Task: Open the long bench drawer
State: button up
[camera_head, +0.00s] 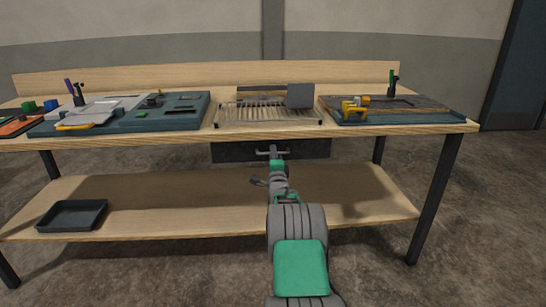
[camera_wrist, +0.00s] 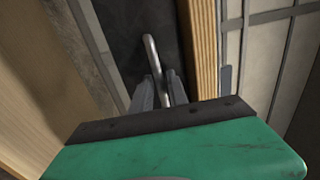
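The long bench drawer (camera_head: 230,151) is a dark panel under the bench top, in the middle. It looks closed, its front close under the top's edge. In the wrist view its dark front (camera_wrist: 120,40) fills the upper middle, with a pale metal bar handle (camera_wrist: 152,52) running across the picture from top to bottom. My gripper (camera_head: 273,156) is at the drawer front, by the handle. In the wrist view my gripper (camera_wrist: 160,80) has its two grey fingers on either side of the bar, with small gaps showing. Whether a finger touches the bar is unclear.
The wooden bench top (camera_head: 260,132) carries a dark console panel (camera_head: 180,122) at left, a wire rack (camera_head: 268,113) in the middle and a blue tray (camera_head: 400,118) with a yellow tool at right. A dark tray (camera_head: 72,226) sits on the lower shelf (camera_head: 180,212).

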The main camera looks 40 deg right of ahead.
jog(key=shift+w+d, duration=0.1)
jog(key=shift+w, duration=0.1)
jog(key=shift+c, duration=0.6)
grip_shut()
dwell(0.7)
